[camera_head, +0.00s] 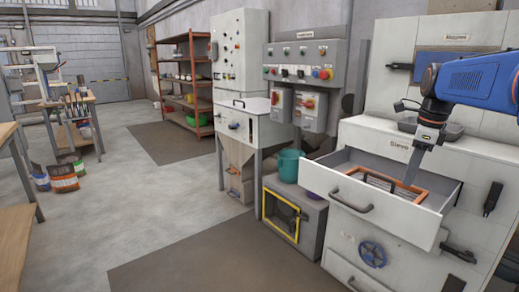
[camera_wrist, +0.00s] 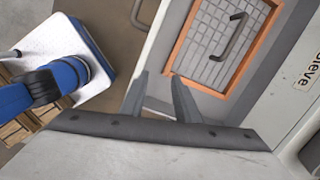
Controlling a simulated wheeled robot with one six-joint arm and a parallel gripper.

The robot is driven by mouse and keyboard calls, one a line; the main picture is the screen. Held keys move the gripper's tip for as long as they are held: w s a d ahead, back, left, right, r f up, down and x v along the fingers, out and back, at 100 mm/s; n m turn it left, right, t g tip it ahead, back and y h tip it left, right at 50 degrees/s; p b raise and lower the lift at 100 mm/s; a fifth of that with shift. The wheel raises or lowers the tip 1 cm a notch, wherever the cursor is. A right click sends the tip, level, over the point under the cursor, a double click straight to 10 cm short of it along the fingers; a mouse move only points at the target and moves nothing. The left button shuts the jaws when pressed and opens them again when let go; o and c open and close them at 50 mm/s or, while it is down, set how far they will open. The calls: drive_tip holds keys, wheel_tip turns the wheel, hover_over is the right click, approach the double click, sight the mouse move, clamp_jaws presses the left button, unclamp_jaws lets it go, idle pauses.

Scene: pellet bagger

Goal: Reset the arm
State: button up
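My arm reaches in from the right in the head view. My gripper (camera_head: 410,180) points down over the open drawer (camera_head: 325,183) labelled Sieve. In the wrist view its two fingers (camera_wrist: 160,82) are spread apart with nothing held between them. An orange-framed mesh sieve (camera_head: 376,182) lies inside the drawer, partly hidden behind the gripper. In the wrist view the sieve (camera_wrist: 192,52) shows its mesh and a dark handle, ahead and to the right of the fingers. I cannot tell how high the fingertips are above the sieve.
The drawer's handle (camera_head: 350,202) sticks out at its front. A blue handwheel (camera_head: 372,254) is below. A teal bucket (camera_head: 289,165) stands on a low yellow-framed box (camera_head: 283,216). Open floor (camera_head: 190,200) lies to the left, with paint-like buckets (camera_head: 64,178) beyond.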

drive_tip(key=s+a+f+n+t, duration=0.1)
drive_tip(key=s+a+f+n, duration=0.3)
drive_tip(key=s+n, duration=0.4)
drive_tip(key=s+a+f+n+t, duration=0.1)
drive_tip(key=s+a+f+n, duration=0.4)
drive_tip(key=s+f+n, duration=0.2)
drive_tip(key=s+a+f+n+t, duration=0.1)
drive_tip(key=s+a+f+n, duration=0.3)
drive_tip(key=s+n, duration=0.6)
wheel_tip(320, 180, down, 2)
drive_tip(key=shift+s+a+f+h, duration=0.2)
drive_tip(key=shift+s+a+h, duration=0.15)
drive_tip(key=shift+s, duration=0.2)
